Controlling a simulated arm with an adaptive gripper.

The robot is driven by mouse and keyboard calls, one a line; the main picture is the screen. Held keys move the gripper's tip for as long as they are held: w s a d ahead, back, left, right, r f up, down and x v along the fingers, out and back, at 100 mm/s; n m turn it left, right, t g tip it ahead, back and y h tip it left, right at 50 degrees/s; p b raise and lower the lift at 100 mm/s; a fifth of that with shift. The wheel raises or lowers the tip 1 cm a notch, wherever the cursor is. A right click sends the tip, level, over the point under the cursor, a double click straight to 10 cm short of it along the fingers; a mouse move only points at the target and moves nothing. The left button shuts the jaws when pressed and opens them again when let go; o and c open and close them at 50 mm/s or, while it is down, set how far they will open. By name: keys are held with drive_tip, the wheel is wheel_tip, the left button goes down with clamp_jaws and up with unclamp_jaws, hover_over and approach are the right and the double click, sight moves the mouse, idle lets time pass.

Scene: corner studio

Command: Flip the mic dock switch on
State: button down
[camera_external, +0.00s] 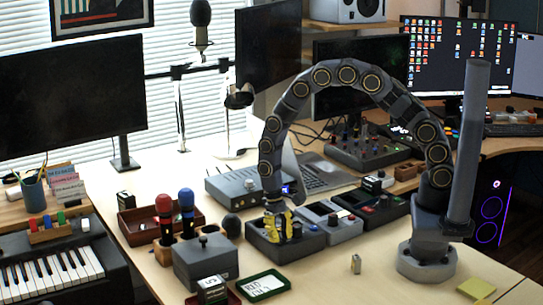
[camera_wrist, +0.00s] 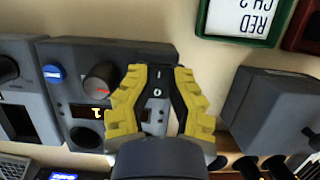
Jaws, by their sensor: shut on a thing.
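My gripper (camera_external: 283,228) is down at the dark grey control box (camera_external: 262,243) in the middle of the desk. In the wrist view the yellow fingers of my gripper (camera_wrist: 160,72) close around a narrow black switch part (camera_wrist: 157,92) with small pale marks, at the right of the box's top.
A grey box with a short lever (camera_external: 204,262) stands to the left. Behind it is a holder with a red microphone (camera_external: 164,207) and a blue one (camera_external: 186,203). Another grey unit (camera_external: 332,222) stands close on the right. A framed card (camera_external: 264,285) lies in front.

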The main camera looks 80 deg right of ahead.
drive_tip(key=shift+s+a+f+t+h, duration=0.1)
drive_tip(key=shift+s+f+t+h, duration=0.1)
drive_tip(key=shift+t+h, duration=0.4)
drive_tip(key=c, duration=1.1)
unclamp_jaws()
drive_tip(key=shift+w, duration=0.1)
drive_tip(key=shift+w+d+r, duration=0.2)
drive_tip(key=shift+r, duration=1.8)
drive_tip(key=shift+w+d+r, duration=0.15)
drive_tip(key=shift+d+r, duration=0.05)
drive_tip(key=shift+r, duration=1.8)
drive_tip(key=shift+w+d+r, duration=0.2)
drive_tip(key=shift+r, duration=1.8)
